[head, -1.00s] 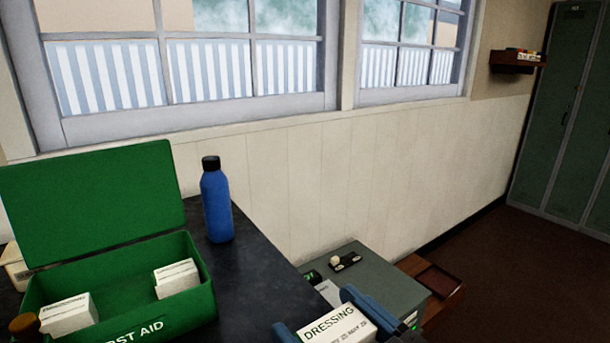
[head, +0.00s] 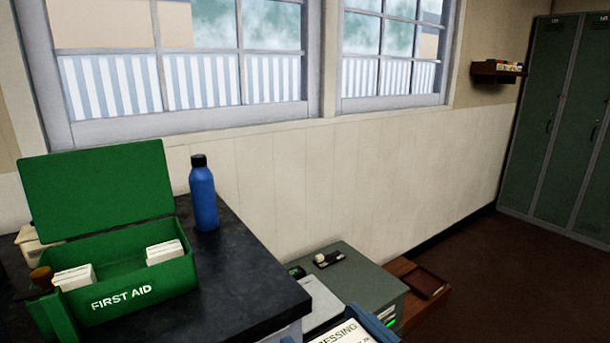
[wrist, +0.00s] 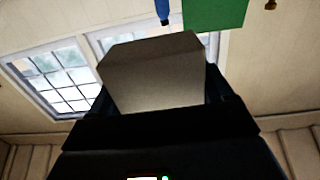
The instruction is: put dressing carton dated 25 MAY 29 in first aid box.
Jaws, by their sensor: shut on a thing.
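A white dressing carton (head: 345,334) shows at the bottom edge of the head view, with part of its printed word visible. Its date cannot be read. My gripper (head: 362,326) is shut on it; the blue fingers are partly cut off by the frame edge. In the wrist view the carton (wrist: 155,75) shows as a plain grey face between the fingers. The green first aid box (head: 150,300) stands open on the dark counter at the left, lid raised. Inside are white cartons at its left (head: 74,279) and right (head: 164,252). The held carton is apart from the box, to its right.
A blue bottle (head: 204,198) stands on the dark counter (head: 240,275), right of the box. A brown-topped object (head: 41,277) is at the box's front left. A grey cabinet (head: 365,283) with small items stands lower, beyond the counter. Floor is clear at right.

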